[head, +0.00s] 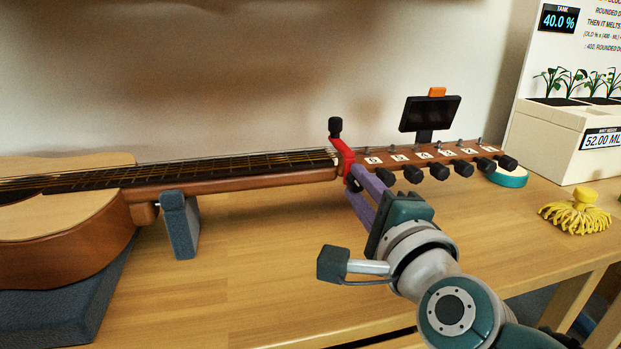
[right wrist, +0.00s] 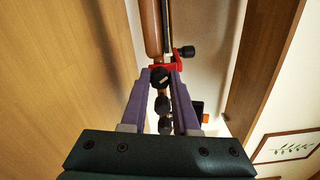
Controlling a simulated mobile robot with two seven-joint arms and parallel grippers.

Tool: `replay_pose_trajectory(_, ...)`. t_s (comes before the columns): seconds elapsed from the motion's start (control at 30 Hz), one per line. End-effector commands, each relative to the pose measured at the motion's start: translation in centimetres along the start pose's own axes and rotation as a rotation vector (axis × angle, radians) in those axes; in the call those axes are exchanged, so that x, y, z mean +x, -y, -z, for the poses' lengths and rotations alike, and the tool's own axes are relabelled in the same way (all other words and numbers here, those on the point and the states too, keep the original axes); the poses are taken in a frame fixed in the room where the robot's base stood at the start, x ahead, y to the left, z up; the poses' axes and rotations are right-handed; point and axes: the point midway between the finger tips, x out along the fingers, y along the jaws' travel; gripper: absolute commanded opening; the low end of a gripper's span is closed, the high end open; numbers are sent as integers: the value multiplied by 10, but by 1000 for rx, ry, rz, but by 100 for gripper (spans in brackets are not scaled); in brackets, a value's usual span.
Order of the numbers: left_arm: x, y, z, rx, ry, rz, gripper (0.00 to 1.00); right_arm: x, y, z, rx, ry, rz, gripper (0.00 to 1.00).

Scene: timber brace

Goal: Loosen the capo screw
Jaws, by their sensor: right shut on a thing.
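The guitar (head: 235,182) lies with its neck pointing right. A red capo (head: 343,155) is around the neck near the headstock and also shows in the right wrist view (right wrist: 171,67). One black knob (head: 335,126) sticks up above the capo. Another black knob, the capo screw (right wrist: 158,76), is at its near underside. My right gripper (head: 354,182) has its purple fingers on either side of this screw and is shut on it. The fingers partly hide the screw in the head view. My left gripper is not in view.
Black tuning pegs (head: 438,172) line the headstock close to the right of my gripper. A dark support (head: 181,226) holds up the neck. A dark tuner screen (head: 430,114) is clipped on the headstock. A yellow tasselled thing (head: 576,213) lies at right. The front tabletop is clear.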

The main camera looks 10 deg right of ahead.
Motion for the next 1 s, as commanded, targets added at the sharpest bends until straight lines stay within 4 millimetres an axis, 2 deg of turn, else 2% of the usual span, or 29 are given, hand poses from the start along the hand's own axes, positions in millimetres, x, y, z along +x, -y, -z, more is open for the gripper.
replay_pose_trajectory(1.0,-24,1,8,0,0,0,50,0,1,0,-966,-1,1,0)
